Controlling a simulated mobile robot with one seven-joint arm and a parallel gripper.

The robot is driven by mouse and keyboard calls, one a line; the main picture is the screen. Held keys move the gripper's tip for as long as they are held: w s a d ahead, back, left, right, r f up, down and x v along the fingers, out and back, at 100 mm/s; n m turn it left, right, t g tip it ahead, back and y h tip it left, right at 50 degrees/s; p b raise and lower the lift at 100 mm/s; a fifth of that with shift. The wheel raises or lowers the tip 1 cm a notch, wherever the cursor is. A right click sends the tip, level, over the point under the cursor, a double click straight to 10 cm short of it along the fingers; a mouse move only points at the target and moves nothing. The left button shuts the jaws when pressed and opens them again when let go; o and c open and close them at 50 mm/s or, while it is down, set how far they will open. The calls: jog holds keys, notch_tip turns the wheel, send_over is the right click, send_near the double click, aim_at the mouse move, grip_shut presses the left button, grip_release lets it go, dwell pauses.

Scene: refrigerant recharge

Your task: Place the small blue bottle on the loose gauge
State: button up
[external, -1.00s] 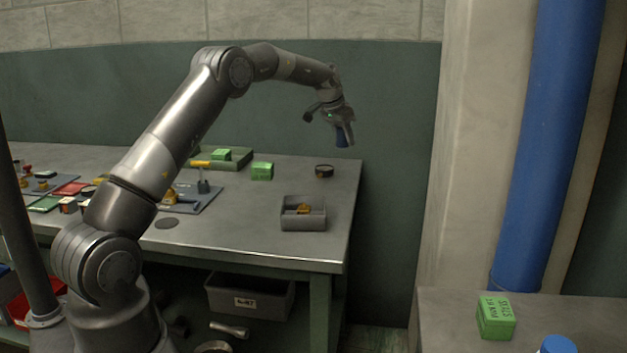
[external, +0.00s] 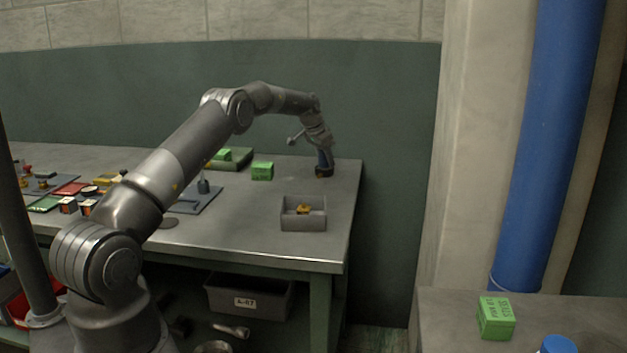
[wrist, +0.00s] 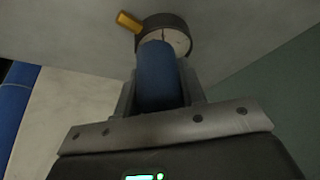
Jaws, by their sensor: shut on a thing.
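My gripper (external: 322,150) is shut on the small blue bottle (wrist: 158,78), which shows between the fingers in the wrist view. In the external view the blue bottle (external: 325,159) hangs below the gripper, over the loose gauge (external: 324,172) near the far right corner of the bench. In the wrist view the round gauge (wrist: 178,34), with a dark rim, pale dial and brass stem, lies just past the bottle's end and is partly hidden by it. I cannot tell whether the bottle touches the gauge.
A grey open bin (external: 303,225) with a brass part stands on the bench (external: 255,235) nearer the front. A green box (external: 262,171) stands left of the gauge. Bare bench lies between the gauge and the bin. The bench's right edge is close.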

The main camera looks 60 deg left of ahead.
jog(key=shift+f, duration=0.2)
jog(key=o, duration=1)
jog(key=shift+f, duration=0.15)
jog(key=shift+o, duration=0.2)
